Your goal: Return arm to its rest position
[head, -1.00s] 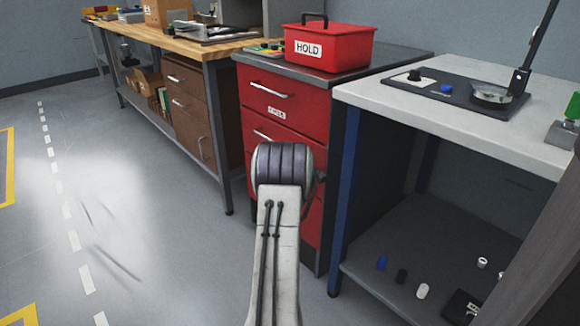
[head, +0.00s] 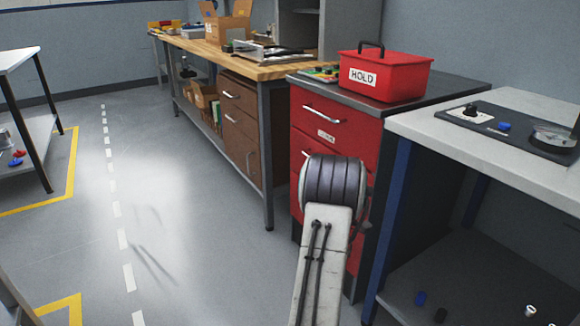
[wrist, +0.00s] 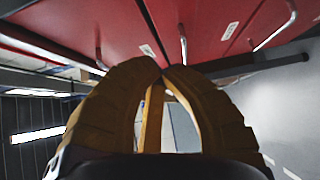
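My arm (head: 322,262) rises from the bottom of the head view, in front of the red drawer cabinet (head: 341,130). Its rounded joint overlaps the lower drawers in the picture. My gripper is hidden in the head view. In the wrist view, my gripper (wrist: 163,72) has two ribbed yellow-orange fingers that bow outward and meet at the tips. The space between them shows only background, and no object is held. The red drawer fronts (wrist: 205,28) with metal handles lie beyond the fingertips.
A red HOLD box (head: 385,76) sits on the cabinet. A wooden-topped workbench (head: 225,58) stands behind it, and a pale table (head: 490,135) with a dark gauge plate stands at right. Small parts lie on its lower shelf. Open floor (head: 170,220) with dashed markings spreads left; another table (head: 20,60) stands there.

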